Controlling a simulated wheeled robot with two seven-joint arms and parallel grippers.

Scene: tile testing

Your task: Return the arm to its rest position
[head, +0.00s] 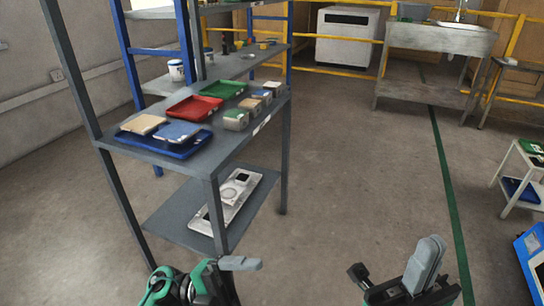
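My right gripper (426,264) is at the bottom, right of centre, above bare floor. Its grey fingers point up and lie close together, with nothing seen between them. My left gripper (240,264) is at the bottom, left of centre, in front of the shelf rack. Its grey finger part points right, and I cannot tell whether it is open or shut. No object shows in either gripper. Both grippers are apart from the goods on the rack. Most of both arms is out of view.
A grey shelf rack (210,163) stands at the left. It bears a blue tray (190,152), a red tray (194,108), a green tray (223,89) and small containers. A white device (234,200) lies on its lower shelf. A small white rack (507,190) stands right. The middle floor is clear.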

